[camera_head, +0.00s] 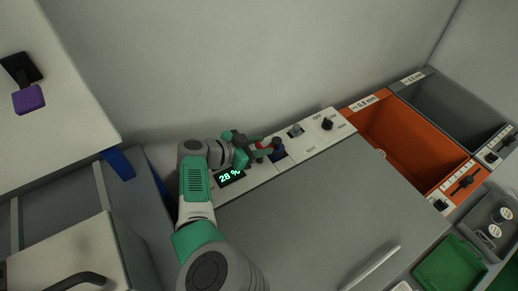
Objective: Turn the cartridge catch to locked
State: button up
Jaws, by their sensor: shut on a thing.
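A pale control strip (312,143) runs along the back of the grey machine top. My gripper (270,149) reaches over this strip from the left. It is shut on a small dark blue knob (279,155), partly hidden by the fingers. A red patch (261,146) shows between the gripper parts. A black knob (327,124) with small labels around it stands farther right on the strip, apart from my gripper. I cannot read which of these is the cartridge catch or how it is turned.
A display (230,177) reading 28 % lies beside my wrist. A grey lever (295,131) stands between the two knobs. An orange bin (367,129) and a dark grey bin (420,92) are at the right. A green tray (447,262) is lower right.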

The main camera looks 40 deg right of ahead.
dwell(0.3)
jog(key=o, duration=1)
jog(key=shift+d, duration=0.15)
jog(key=shift+r, duration=0.25)
notch_tip(320, 180, up, 3)
jog(key=p, duration=0.3)
jog(key=shift+s+r+p, duration=0.1)
jog(key=shift+r+p, duration=0.05)
jog(key=shift+p, duration=0.2)
jog(key=s+a+r+p, duration=0.1)
jog(key=p, duration=0.3)
jog(key=shift+r, duration=0.15)
jog(key=s+a+p, duration=0.2)
jog(key=s+p, duration=0.2)
jog(key=p, duration=0.2)
jog(key=s+a+p, duration=0.3)
jog(key=s+p, duration=0.1)
jog(key=p, duration=0.2)
jog(key=s+a+p, duration=0.2)
jog(key=s+p, duration=0.2)
jog(key=p, duration=0.3)
jog(key=shift+s+a, duration=0.2)
jog(key=shift+s, duration=0.15)
